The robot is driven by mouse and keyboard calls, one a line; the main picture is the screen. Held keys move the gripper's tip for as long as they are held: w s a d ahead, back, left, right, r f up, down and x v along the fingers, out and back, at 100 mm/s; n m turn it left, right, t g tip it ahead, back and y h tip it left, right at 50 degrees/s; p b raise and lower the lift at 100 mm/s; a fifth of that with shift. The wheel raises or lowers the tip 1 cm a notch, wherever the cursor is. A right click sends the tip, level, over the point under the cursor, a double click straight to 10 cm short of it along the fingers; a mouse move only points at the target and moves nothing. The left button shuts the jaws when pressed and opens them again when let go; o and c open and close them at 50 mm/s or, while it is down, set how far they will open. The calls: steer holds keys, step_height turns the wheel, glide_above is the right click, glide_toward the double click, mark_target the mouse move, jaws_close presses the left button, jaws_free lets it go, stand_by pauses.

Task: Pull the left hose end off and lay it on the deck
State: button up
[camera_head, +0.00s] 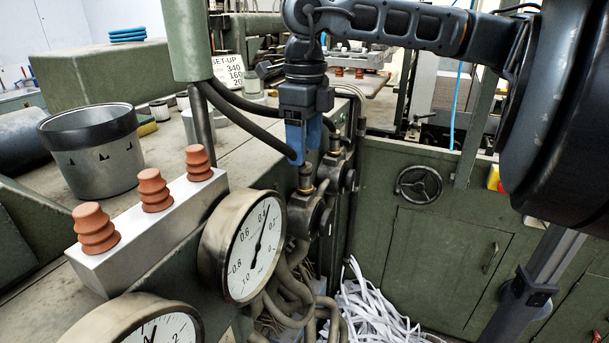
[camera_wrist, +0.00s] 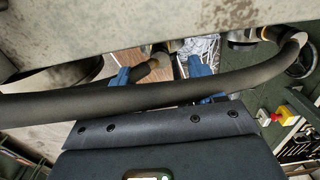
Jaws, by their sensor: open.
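The left hose (camera_head: 248,126) is dark and runs from the green column down to the left brass fitting (camera_head: 306,182). My gripper (camera_head: 300,155) points down over that fitting, its blue fingers hiding most of the hose end. In the wrist view my gripper (camera_wrist: 160,75) has its fingers apart, with the left hose end (camera_wrist: 153,69) and its tan tip between them. I cannot tell whether the fingers touch it or whether it sits on the fitting. The deck (camera_head: 232,146) is the flat grey-green top left of the fittings.
The other dark hose (camera_wrist: 150,98) crosses the wrist view close in front of the fingers and bends to the right fitting (camera_wrist: 265,34). A metal block (camera_head: 135,232) with orange insulators, a pot (camera_head: 90,165) and a gauge (camera_head: 243,245) stand nearby. Deck beside the block looks partly clear.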

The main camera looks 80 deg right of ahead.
mark_target(305, 168)
step_height(305, 168, down, 5)
steer(key=b, duration=0.4)
steer(key=shift+b, duration=0.35)
steer(key=shift+f+b, duration=0.35)
steer(key=shift+b, duration=0.1)
steer(key=shift+b, duration=1.05)
steer(key=shift+c, duration=0.3)
jaws_close()
stand_by(0.6)
steer(key=shift+r, duration=0.15)
steer(key=shift+r+p, duration=1.3)
steer(key=shift+r, duration=1.6)
